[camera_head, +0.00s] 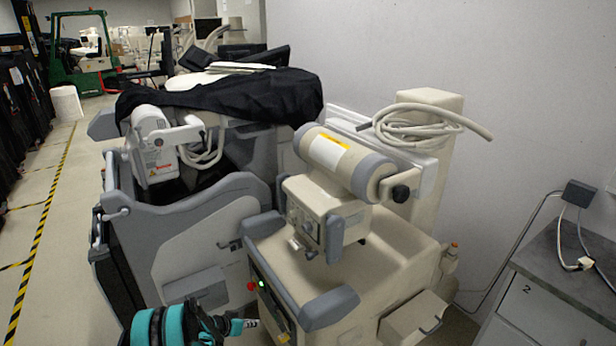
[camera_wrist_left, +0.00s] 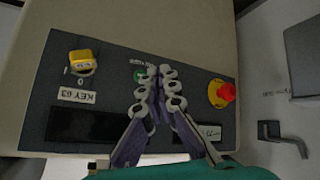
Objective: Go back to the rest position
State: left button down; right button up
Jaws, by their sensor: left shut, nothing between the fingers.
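My left gripper (camera_head: 245,324) shows at the bottom of the head view, its teal arm coming in beside the beige cart's front. In the left wrist view its fingers (camera_wrist_left: 158,72) are shut together with nothing between them. They are over a dark control panel (camera_wrist_left: 105,85), with the tips close to a green button (camera_wrist_left: 139,75); I cannot tell whether they touch it. A yellow key switch (camera_wrist_left: 82,62) is left of the fingers and a red knob (camera_wrist_left: 227,92) on a yellow base is right. My right gripper is not in view.
The beige cart (camera_head: 400,250) carries a grey-ended cylinder (camera_head: 335,158) and a coiled hose (camera_head: 415,122). A grey cart (camera_head: 190,235) under a black cover (camera_head: 235,97) stands left of it. A grey-topped cabinet (camera_head: 570,275) is at right. Open floor (camera_head: 60,225) with striped tape lies left.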

pick_arm(q)
jog(key=s+d+r+n+y, duration=0.1)
jog(key=s+r, duration=0.3)
jog(key=r, duration=0.6)
jog(key=s+d+r+y, duration=0.1)
jog(key=s+d+r, duration=0.15)
jog(key=r, duration=0.65)
jog(key=s+d+r+n+y, duration=0.1)
jog(key=s+r, duration=0.3)
jog(key=r, duration=0.6)
jog(key=s+r+y, duration=0.1)
jog(key=s+r, duration=0.1)
jog(key=s, duration=1)
jog(key=s+r+n+y, duration=0.1)
jog(key=s+r, duration=0.2)
jog(key=s, duration=1)
jog(key=shift+s+r+n+y, duration=0.25)
jog(key=shift+n+y, duration=0.05)
